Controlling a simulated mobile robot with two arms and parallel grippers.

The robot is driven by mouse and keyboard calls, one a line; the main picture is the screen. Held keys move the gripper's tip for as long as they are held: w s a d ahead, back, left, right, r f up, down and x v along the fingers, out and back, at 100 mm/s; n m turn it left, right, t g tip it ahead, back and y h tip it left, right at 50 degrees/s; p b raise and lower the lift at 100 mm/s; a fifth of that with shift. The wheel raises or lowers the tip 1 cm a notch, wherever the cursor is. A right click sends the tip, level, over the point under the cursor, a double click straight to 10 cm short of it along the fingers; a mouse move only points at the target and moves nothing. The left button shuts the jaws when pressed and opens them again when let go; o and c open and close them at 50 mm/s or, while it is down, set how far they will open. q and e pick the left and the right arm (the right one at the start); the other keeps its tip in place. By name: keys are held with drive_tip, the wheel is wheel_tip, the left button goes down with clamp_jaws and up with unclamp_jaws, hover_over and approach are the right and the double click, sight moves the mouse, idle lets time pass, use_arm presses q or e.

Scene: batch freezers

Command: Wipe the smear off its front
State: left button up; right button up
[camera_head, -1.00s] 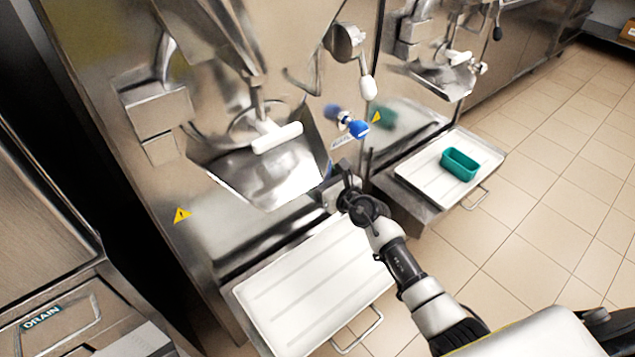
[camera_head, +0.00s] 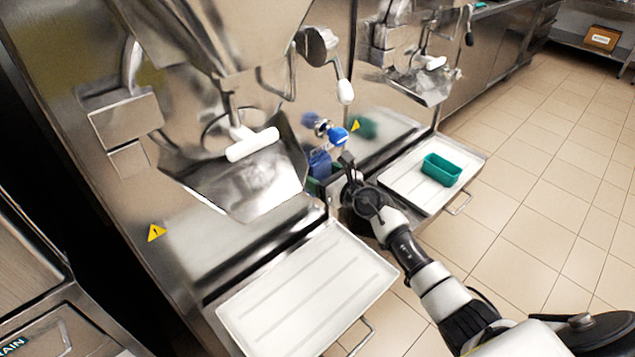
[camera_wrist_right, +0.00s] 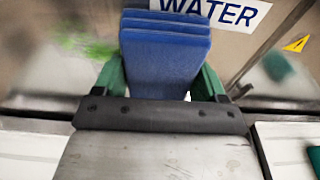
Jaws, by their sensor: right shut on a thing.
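My right gripper (camera_head: 328,170) is shut on a blue folded cloth or sponge (camera_head: 319,162), in front of the steel freezer front (camera_head: 240,235), to the right of the chute. In the right wrist view the blue cloth (camera_wrist_right: 165,55) is held between green fingers and stands up towards the panel. A blurred bright green smear (camera_wrist_right: 88,46) shows on the steel panel to the left of the cloth. Contact between cloth and panel cannot be told. The smear cannot be made out in the head view. My left gripper is not in view.
A WATER label (camera_wrist_right: 217,12) is beside the cloth. A blue-handled tap (camera_head: 337,135) sits just above my gripper. The chute (camera_head: 245,180) juts out to the left. A white tray (camera_head: 305,290) lies below. A green tub (camera_head: 441,169) stands on the neighbouring tray.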

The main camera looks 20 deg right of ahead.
drive_tip(key=shift+s+a+r+p, duration=0.2)
drive_tip(key=shift+s+a+p, duration=0.05)
drive_tip(key=shift+a+p, duration=0.45)
drive_tip(key=shift+s+a+p, duration=0.25)
drive_tip(key=shift+a+p, duration=0.4)
drive_tip(key=shift+a, duration=0.05)
drive_tip(key=s+a+p, duration=0.2)
drive_tip(key=a+p, duration=0.3)
drive_tip(key=a, duration=0.2)
drive_tip(key=shift+s+a, duration=0.2)
drive_tip(key=shift+s, duration=0.1)
drive_tip(key=shift+f, duration=0.1)
